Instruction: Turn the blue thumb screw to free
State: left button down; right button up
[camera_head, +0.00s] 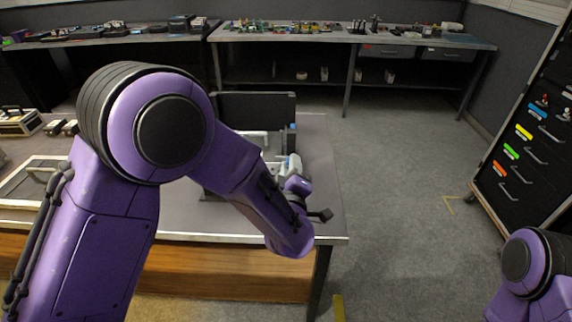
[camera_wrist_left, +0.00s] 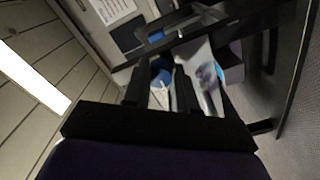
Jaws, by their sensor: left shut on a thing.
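A blue, rounded part that looks like the thumb screw (camera_wrist_left: 161,66) shows in the left wrist view, with a pale part just below it. My left gripper (camera_wrist_left: 162,88) has its two dark fingers on either side of this blue part and is shut on it. In the head view my left arm reaches over the table, and its wrist hides most of the gripper and the part it holds. I cannot tell how far the screw is turned. My right gripper is out of view; only part of my right arm shows at the lower right.
A dark upright panel (camera_head: 255,106) stands on the table (camera_head: 325,190), behind my left arm. Framed trays (camera_head: 28,186) lie at the table's left. A black drawer cabinet (camera_head: 522,150) stands at the right. Workbenches (camera_head: 300,36) line the back wall. The grey floor (camera_head: 400,170) between is clear.

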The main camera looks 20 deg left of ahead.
pick_arm(q)
jog(key=shift+d+f+m, duration=0.1)
jog(key=shift+f+m, duration=0.05)
jog(key=shift+m, duration=0.35)
jog(key=c, duration=0.9)
grip_release()
jog(key=shift+s, duration=0.1)
jog(key=b+v, duration=0.1)
jog(key=v, duration=0.9)
jog(key=shift+s, duration=0.25)
